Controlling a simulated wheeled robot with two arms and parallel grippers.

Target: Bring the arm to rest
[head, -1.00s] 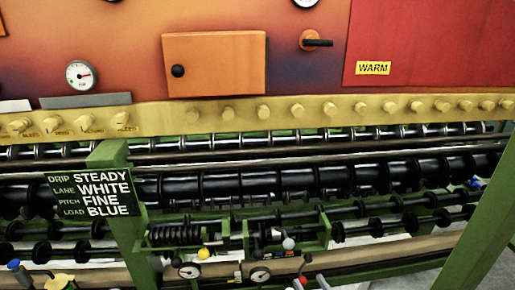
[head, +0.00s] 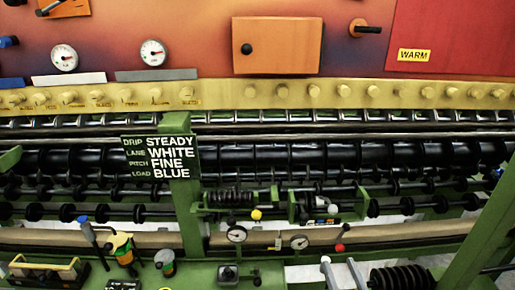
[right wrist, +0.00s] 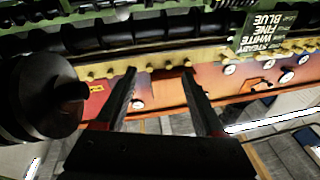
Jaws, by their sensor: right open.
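My right gripper shows in the right wrist view (right wrist: 160,92). Its two dark fingers stand well apart with nothing between them. The machine's yellow rail and orange panel show beyond the fingertips, upside down in this view. The gripper looks clear of the panel, though the exact distance cannot be told. I cannot make out the right gripper with certainty in the head view. My left gripper is in neither view.
A green-framed machine with black rollers (head: 280,157) spans the head view. A sign (head: 160,158) reads STEADY, WHITE, FINE, BLUE. A WARM label (head: 413,55) is at upper right. Gauges, levers and a tray (head: 45,270) crowd the front. A large black cylinder (right wrist: 45,100) is left of the fingers.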

